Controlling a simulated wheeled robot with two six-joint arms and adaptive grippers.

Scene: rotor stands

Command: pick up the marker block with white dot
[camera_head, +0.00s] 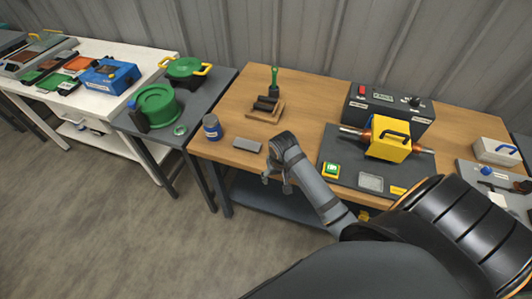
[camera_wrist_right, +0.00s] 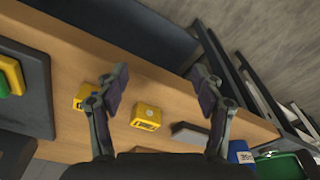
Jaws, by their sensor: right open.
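My right gripper (camera_head: 276,183) is at the front edge of the wooden table, pointing down. In the right wrist view its two fingers (camera_wrist_right: 161,80) are wide apart with nothing between their pads. In that view a yellow block (camera_wrist_right: 146,116) lies on the table beyond and between the fingers, with a pale mark on it too small to read as a dot. A second yellow block (camera_wrist_right: 84,96) is partly hidden behind the finger on the left. In the head view my right arm seems to hide both blocks. My left gripper is not in view.
A grey block (camera_head: 247,145) and a blue can (camera_head: 212,128) stand left of the gripper. A dark plate (camera_head: 330,150) with a green button (camera_head: 331,169) and a yellow rotor housing (camera_head: 388,138) lies to the right. A wooden rack (camera_head: 264,112) stands behind.

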